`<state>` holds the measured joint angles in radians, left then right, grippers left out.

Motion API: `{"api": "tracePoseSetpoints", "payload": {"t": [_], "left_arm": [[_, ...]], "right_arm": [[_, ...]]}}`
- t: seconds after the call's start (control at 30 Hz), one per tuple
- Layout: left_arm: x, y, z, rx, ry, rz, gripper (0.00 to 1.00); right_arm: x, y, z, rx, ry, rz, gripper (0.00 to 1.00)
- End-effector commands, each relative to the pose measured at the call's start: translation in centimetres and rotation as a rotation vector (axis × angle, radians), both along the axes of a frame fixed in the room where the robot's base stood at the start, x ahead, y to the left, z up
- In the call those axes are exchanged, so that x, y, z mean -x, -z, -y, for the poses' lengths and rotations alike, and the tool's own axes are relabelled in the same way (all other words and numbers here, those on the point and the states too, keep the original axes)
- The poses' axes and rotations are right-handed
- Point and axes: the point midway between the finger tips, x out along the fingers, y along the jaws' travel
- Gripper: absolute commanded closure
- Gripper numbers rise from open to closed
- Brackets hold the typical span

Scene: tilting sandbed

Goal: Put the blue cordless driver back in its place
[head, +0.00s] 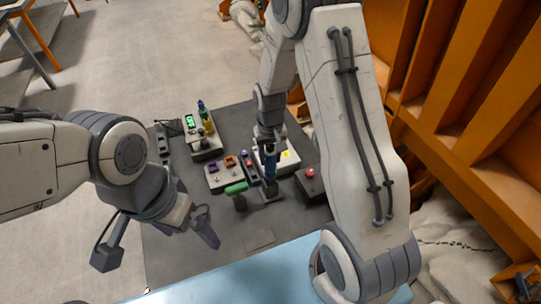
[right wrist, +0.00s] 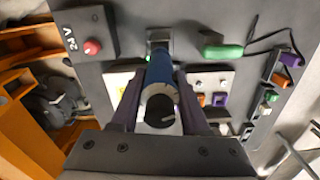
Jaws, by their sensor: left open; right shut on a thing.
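The blue cordless driver (head: 270,172) is upright in my right gripper (head: 269,152). In the right wrist view the driver (right wrist: 160,70) runs between the two fingers of the gripper (right wrist: 158,108), its round end facing the camera. Its far end is at a dark square holder (head: 272,196), which also shows in the right wrist view (right wrist: 158,36). I cannot tell how deep the driver sits in it. My left gripper (head: 157,240) is open and empty at the front left, away from the driver.
A green-handled tool (head: 236,188) stands just left of the holder. A dark box with a red button (head: 309,174) is to the right. A block with purple and orange pieces (head: 222,176) lies behind the green handle.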

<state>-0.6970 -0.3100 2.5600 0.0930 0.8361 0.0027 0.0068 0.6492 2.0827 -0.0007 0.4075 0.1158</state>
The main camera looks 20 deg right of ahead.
Motion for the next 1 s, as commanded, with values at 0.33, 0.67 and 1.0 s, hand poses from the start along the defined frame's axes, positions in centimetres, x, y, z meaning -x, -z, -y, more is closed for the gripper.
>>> {"api": "tracePoseSetpoints", "payload": {"t": [0.33,0.67,1.0], "left_arm": [[0.0,0.6,0.0,0.0,0.0,0.0,0.0],[0.0,1.2,0.0,0.0,0.0,0.0,0.0],[0.0,1.7,0.0,0.0,0.0,0.0,0.0]], "right_arm": [[-0.1,0.9,0.0,0.0,0.0,0.001,1.0],[-0.1,1.6,0.0,0.0,0.0,0.001,1.0],[-0.1,2.4,0.0,0.0,0.0,0.002,1.0]]}}
